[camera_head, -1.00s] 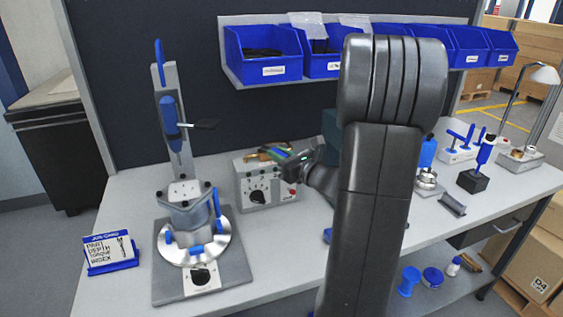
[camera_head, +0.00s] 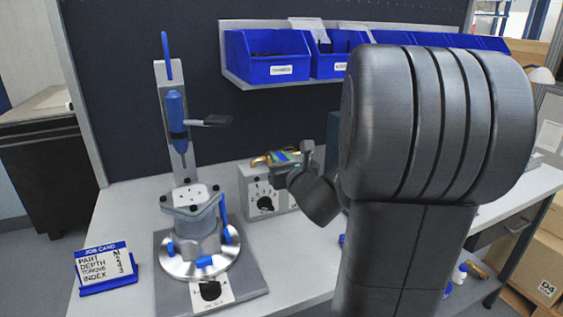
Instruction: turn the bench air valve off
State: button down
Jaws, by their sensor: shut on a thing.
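A brass fitting, seemingly the bench air valve (camera_head: 259,161), shows above the top of a grey control box (camera_head: 262,203) at the back of the bench. My gripper (camera_head: 280,158) is at the fitting from the right and is shut on it. The fingers and my wrist cover much of the valve, so its handle and how far it is turned cannot be made out.
A round fixture (camera_head: 200,233) with a blue-handled upright tool (camera_head: 177,115) stands left of the box. A job card (camera_head: 104,268) stands at the front left. Blue bins (camera_head: 268,57) hang behind. My arm hides much of the right side.

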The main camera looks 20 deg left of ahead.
jog(key=c, duration=1.3)
grip_release()
jog(key=shift+c, duration=0.2)
jog(key=shift+s+d, duration=0.1)
jog(key=v, duration=1.3)
jog(key=shift+s+d+p, duration=0.2)
jog(key=shift+d+p, duration=0.05)
jog(key=shift+p, duration=0.05)
jog(key=shift+w, duration=0.1)
jog(key=x, duration=1.3)
jog(key=shift+w+a+b, duration=0.2)
jog(key=shift+a+b, duration=0.1)
jog(key=shift+a, duration=0.05)
jog(key=shift+d, duration=0.1)
